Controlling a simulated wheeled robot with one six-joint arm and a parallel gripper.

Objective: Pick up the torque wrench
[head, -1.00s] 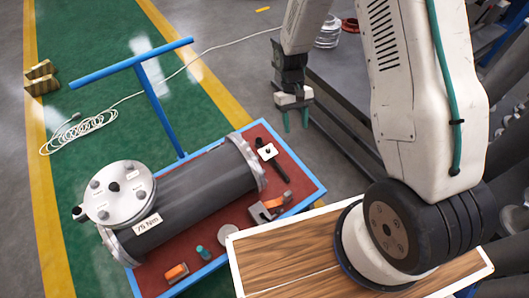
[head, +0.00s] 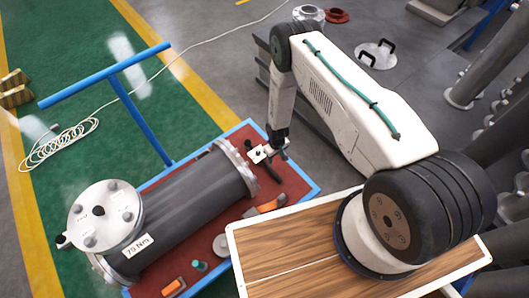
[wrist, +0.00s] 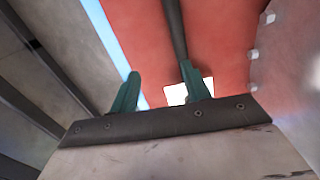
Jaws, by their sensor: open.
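A dark bar-shaped tool, which looks like the torque wrench (head: 276,173), lies on the red top of the blue-edged cart (head: 305,183), right of the flanged shell (head: 185,197). A white square plate (head: 259,154) sits at its far end. In the wrist view the wrench's dark bar (wrist: 174,28) runs down to the right fingertip, with the white plate (wrist: 178,95) partly behind that finger. My gripper (wrist: 160,68) is open with nothing between its teal fingers. In the head view my gripper (head: 285,147) is close beside the plate, and its fingers are hard to make out.
A blue T-shaped handle (head: 140,115) rises behind the shell. An orange-handled tool (head: 266,205), a grey disc (head: 222,245) and a teal piece (head: 199,266) lie on the cart. A wood-topped surface (head: 280,255) is in front. Coiled white cable (head: 60,145) lies on the green floor.

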